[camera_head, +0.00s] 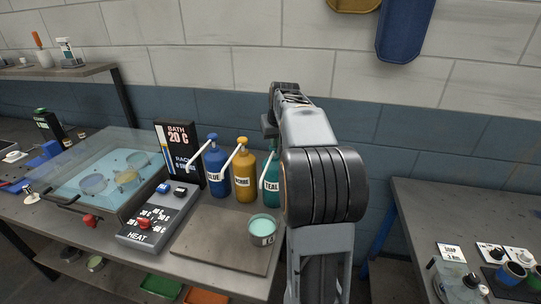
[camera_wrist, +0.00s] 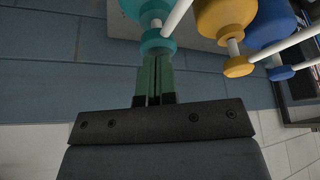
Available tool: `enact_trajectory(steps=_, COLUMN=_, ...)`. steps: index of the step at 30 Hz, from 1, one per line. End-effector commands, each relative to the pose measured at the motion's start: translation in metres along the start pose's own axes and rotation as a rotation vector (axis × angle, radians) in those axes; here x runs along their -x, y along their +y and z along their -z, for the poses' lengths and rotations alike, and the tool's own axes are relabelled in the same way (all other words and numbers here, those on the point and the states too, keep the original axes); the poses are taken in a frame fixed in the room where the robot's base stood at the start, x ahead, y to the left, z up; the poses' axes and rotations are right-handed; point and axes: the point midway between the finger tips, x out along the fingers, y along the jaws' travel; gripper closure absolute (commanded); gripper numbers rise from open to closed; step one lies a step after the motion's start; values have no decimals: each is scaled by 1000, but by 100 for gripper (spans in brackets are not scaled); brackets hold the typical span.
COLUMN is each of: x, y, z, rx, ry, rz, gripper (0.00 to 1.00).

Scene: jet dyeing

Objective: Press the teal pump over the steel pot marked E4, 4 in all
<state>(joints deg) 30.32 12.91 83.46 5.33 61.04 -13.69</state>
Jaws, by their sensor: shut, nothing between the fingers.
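The teal bottle (camera_head: 270,182), labelled TEAL, stands at the right end of a row of pump bottles, partly hidden by my arm. A small steel pot (camera_head: 261,238) with teal liquid in it stands in front of it; its label is too small to read surely. In the wrist view, which is upside down, the teal pump head (camera_wrist: 157,44) and its white spout show at the top. My gripper (camera_wrist: 154,58) is shut and empty, its green fingertips right at the top of the teal pump head. I cannot tell whether they touch. The head view hides my fingers behind the arm.
Blue (camera_head: 216,172) and ochre (camera_head: 244,174) pump bottles stand close to the left of the teal one. A heat control box (camera_head: 158,218), a bath display (camera_head: 181,150) and a glass-covered bath (camera_head: 85,190) lie further left. Another table (camera_head: 440,215) stands at the right.

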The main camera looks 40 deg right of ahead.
Motion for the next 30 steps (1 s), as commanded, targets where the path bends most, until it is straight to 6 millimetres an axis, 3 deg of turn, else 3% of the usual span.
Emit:
enact_trajectory(steps=2, x=-6, y=0, z=-3, rx=0, ry=-7, rz=1, gripper=100)
enact_trajectory(steps=13, x=-2, y=0, z=-2, rx=0, ry=-10, rz=2, gripper=100)
enact_trajectory(steps=30, x=26, y=0, z=10, rx=0, ry=-7, rz=1, gripper=100)
